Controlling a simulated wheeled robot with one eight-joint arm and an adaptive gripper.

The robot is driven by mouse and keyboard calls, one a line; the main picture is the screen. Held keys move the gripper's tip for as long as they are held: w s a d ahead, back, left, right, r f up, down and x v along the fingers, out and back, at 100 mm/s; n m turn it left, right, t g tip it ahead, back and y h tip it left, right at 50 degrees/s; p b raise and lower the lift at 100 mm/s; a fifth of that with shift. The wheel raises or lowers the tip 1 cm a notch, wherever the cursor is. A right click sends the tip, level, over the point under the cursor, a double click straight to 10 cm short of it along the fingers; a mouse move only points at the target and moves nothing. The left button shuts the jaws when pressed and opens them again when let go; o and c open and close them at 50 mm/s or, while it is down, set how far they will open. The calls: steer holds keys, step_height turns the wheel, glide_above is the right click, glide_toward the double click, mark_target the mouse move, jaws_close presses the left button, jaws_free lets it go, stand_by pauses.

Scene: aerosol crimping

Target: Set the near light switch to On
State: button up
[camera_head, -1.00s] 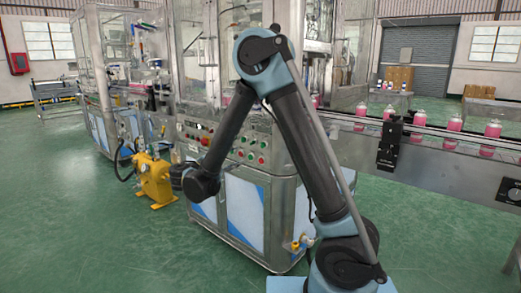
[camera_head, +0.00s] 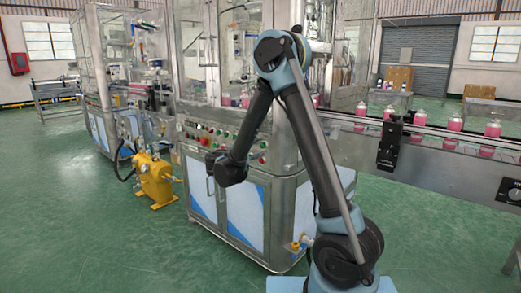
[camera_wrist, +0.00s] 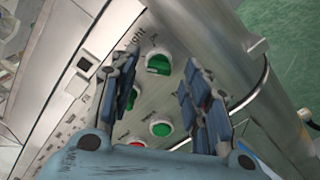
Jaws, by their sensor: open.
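In the wrist view a green switch knob (camera_wrist: 158,63) sits on the metal control panel (camera_wrist: 150,98), beside printed lettering ending in "ight". Its exact setting is too small to read. My gripper (camera_wrist: 159,72) is open and empty. Its two blue-and-black fingers stand on either side of the knob in the picture. I cannot tell how far they are from the panel. In the head view my gripper (camera_head: 212,158) is small and dark, in front of the panel's left part, partly hidden by my wrist.
More controls lie below the knob in the wrist view: a green button (camera_wrist: 160,129) and a red one (camera_wrist: 135,143). A rounded metal post (camera_wrist: 205,40) edges the panel at right. In the head view a yellow machine (camera_head: 155,178) stands left of my gripper on open green floor.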

steer(key=shift+x, duration=1.05)
jaws_close()
steer(key=shift+s+d, duration=0.1)
steer(key=shift+m, duration=0.3)
steer(key=m, duration=1.1)
steer(key=shift+f, duration=0.1)
steer(key=shift+m, duration=0.3)
